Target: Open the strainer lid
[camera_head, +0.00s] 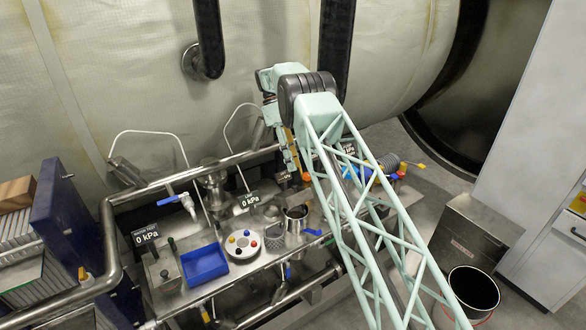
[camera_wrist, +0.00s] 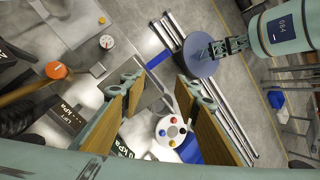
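A steel cylindrical vessel (camera_head: 297,219), which may be the strainer, stands on the bench in the head view. A blue lever (camera_head: 313,232) is at its right side. A perforated metal basket (camera_head: 275,237) sits just left of it. I cannot clearly make out the lid or its state. My gripper (camera_head: 293,158) is above and behind the vessel, apart from it and partly hidden by my arm. In the wrist view my gripper (camera_wrist: 157,86) has its two wood-coloured fingers wide apart with nothing held between them.
A white disc with coloured knobs (camera_head: 242,244) and a blue tray (camera_head: 205,263) lie left of the vessel. A steel rail (camera_head: 190,176) runs behind the bench. A dark bucket (camera_head: 473,290) is at the right.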

